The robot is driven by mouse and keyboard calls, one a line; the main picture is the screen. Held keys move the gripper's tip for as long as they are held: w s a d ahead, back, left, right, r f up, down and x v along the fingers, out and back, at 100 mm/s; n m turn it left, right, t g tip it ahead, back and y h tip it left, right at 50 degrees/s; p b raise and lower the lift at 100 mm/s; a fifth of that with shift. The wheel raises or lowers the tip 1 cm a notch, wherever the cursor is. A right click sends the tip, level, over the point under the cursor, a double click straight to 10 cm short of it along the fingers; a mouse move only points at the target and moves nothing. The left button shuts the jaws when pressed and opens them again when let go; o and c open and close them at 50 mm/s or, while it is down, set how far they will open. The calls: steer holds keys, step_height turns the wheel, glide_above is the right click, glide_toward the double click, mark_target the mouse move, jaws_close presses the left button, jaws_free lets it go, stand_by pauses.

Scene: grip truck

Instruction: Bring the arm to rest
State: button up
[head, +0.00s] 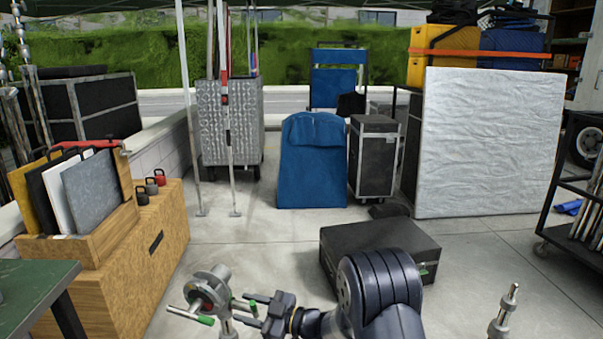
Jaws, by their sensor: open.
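My gripper (248,310) is at the bottom centre of the head view, at the end of my dark arm. Its two dark fingers point left and are apart. A metal clamp head (208,292) with green-tipped handles is just left of the fingers, on top of a stand.
A black case (380,250) lies on the floor behind my arm. A wooden box (125,265) with upright boards is at left, a green table (35,290) at front left. A metal post (503,312) stands at right. Open concrete floor lies beyond.

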steer(key=n+b, duration=0.3)
steer(key=n, duration=0.2)
steer(key=shift+f+n+b, duration=0.15)
steer(key=shift+n+b, duration=0.15)
steer(key=shift+b, duration=0.1)
steer(key=shift+n+b, duration=1.2)
steer(key=shift+n, duration=0.8)
steer(key=shift+r, duration=0.2)
steer(key=shift+f, duration=0.1)
